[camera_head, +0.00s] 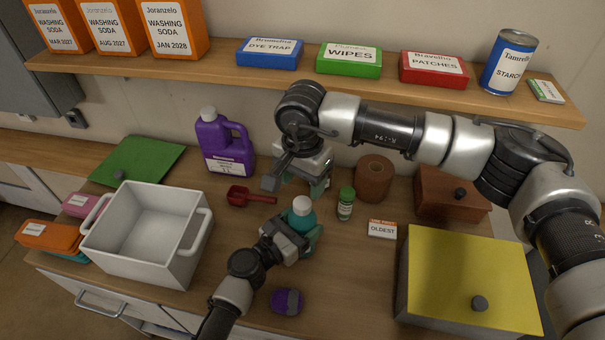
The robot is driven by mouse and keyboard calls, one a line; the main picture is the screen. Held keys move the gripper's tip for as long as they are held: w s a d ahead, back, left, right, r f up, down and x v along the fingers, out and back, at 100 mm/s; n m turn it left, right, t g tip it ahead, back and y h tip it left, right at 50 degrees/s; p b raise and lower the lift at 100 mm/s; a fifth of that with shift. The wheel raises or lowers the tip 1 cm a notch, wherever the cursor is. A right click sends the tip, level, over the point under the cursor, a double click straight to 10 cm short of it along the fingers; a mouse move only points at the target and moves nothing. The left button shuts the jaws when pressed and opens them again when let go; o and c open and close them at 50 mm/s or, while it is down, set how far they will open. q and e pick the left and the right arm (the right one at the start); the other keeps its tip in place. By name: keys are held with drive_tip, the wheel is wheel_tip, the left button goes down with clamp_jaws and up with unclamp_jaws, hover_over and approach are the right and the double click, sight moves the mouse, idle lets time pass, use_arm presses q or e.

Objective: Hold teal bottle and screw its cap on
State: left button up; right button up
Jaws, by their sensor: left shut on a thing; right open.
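The teal bottle (302,220) stands near the middle of the counter. A white cap (303,205) sits at its top; whether it is threaded down cannot be told. My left gripper (307,238) is shut on the teal bottle, reaching in from below. My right gripper (297,184) is open just above and behind the bottle, pointing down, and appears empty. The bottle's lower part is hidden by my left gripper.
A white bin (132,248) stands at left, with a purple jug (224,146) behind. A red scoop (250,195), a green-capped small bottle (345,205) and a brown roll (374,180) are close by. A yellow-lidded box (470,270) fills the right. A loaded shelf (250,83) runs above.

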sight(303, 203)
wheel_tip(303, 203, down, 7)
drive_tip(key=shift+r, duration=0.1)
drive_tip(key=shift+c, duration=0.2)
drive_tip(key=c, duration=0.9)
drive_tip(key=shift+m, duration=0.8)
drive_tip(key=o, duration=1)
